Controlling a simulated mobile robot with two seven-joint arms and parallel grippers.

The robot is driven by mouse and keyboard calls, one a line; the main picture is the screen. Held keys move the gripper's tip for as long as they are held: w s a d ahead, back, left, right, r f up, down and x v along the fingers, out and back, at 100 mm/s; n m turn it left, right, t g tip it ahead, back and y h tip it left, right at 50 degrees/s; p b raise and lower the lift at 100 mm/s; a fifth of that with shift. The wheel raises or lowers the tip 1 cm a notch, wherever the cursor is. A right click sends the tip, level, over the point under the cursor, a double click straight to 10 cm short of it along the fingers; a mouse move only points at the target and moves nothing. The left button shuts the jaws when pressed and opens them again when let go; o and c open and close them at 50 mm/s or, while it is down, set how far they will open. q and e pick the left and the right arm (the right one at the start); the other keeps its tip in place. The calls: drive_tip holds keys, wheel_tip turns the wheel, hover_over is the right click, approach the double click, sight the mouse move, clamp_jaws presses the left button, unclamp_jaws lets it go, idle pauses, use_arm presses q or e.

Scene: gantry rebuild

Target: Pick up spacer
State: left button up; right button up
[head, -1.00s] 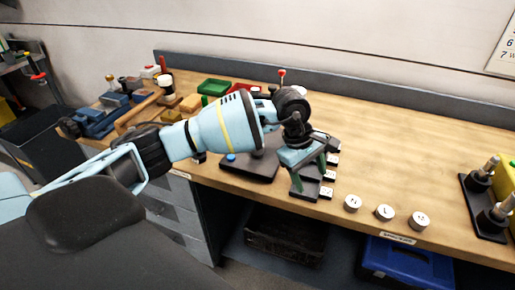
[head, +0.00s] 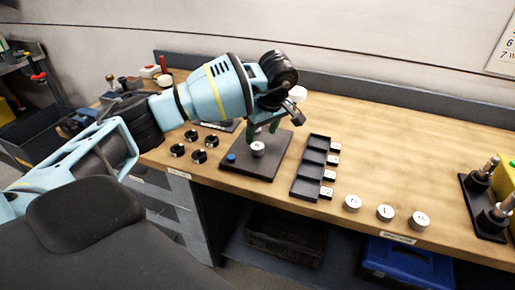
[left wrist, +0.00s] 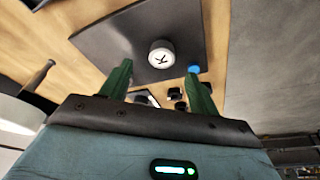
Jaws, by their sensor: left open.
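Three white round pieces, likely spacers, stand in a row at the bench's front edge in the head view: left (head: 352,203), middle (head: 385,212) and right (head: 420,220). The label beside them is too small to read. A similar white piece (head: 258,149) stands upright on a dark square plate (head: 240,167); the left wrist view shows a dark letter on its top (left wrist: 161,53). My left gripper (head: 264,130) is open and empty above that plate, its green fingers pointing down toward this white piece. The wrist view shows the piece just beyond the fingertips (left wrist: 158,72). My right gripper is out of view.
A black compartment tray (head: 310,168), with small white-topped blocks along its right side, is right of the plate. Several black rings (head: 197,157) stand left of it. A blue knob (head: 231,157) is on the plate. Metal posts (head: 487,170) are far right. The bench behind the tray is clear.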

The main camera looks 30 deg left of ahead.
sight(257, 145)
use_arm(q)
drive_tip(key=shift+x, duration=2.55)
drive_tip(key=shift+s, duration=0.1)
drive_tip(key=c, duration=1.2)
drive_tip(key=shift+o, duration=0.2)
drive_tip(key=shift+r, duration=0.15)
drive_tip(key=shift+r, duration=0.6)
drive_tip(key=shift+s+a+r, duration=0.1)
drive_tip(key=shift+s+r, duration=0.05)
drive_tip(key=shift+r, duration=0.4)
drive_tip(key=shift+s+a+r, duration=0.1)
drive_tip(key=shift+r, duration=0.4)
drive_tip(key=s+a, duration=0.2)
drive_tip(key=s, duration=0.5)
drive_tip(key=s+a+r, duration=0.1)
drive_tip(key=s+a, duration=0.2)
drive_tip(key=s, duration=0.4)
drive_tip(key=shift+s+r, duration=0.2)
drive_tip(key=shift+s, duration=0.1)
